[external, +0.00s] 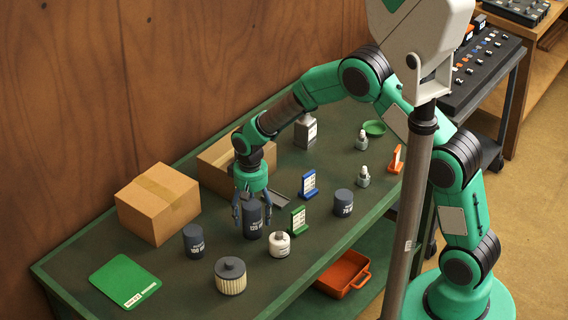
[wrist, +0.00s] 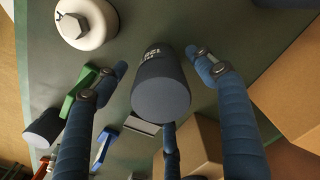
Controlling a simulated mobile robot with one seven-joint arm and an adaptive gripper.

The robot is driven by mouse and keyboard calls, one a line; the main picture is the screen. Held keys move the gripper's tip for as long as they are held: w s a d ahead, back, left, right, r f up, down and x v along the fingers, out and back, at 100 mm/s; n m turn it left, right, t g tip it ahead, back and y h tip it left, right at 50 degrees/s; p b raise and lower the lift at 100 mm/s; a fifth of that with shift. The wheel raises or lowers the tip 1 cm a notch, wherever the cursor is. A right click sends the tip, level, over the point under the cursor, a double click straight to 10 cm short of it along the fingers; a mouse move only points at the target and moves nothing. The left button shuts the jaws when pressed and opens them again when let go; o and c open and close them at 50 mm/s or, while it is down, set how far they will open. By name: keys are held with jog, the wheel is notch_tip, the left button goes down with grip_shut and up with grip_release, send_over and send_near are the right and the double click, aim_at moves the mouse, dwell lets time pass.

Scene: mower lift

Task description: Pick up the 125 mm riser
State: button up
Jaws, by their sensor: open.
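The 125 mm riser (external: 253,222) is a dark grey upright cylinder with white lettering, standing on the green bench. It also shows in the wrist view (wrist: 160,88), near the middle, with part of its label visible. My gripper (external: 251,216) is over the riser, pointing down, with its blue fingers around it. In the wrist view my gripper (wrist: 157,62) is open: fingers lie to the left and right of the riser with gaps, and a third shows below it. Two other dark cylinders stand on the bench, one to the left (external: 194,241) and a shorter one to the right (external: 343,203).
A white pot (external: 279,244) and a green label stand (external: 299,221) are close to the riser. A blue stand (external: 309,184) is behind. Cardboard boxes (external: 158,203) line the wall side. A ribbed filter (external: 230,280) and green card (external: 125,281) lie at the near left.

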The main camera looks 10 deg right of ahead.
aim_at(252, 224)
jog(key=shift+f+b, duration=0.55)
jog(key=shift+f, duration=1.8)
jog(key=c, duration=1.6)
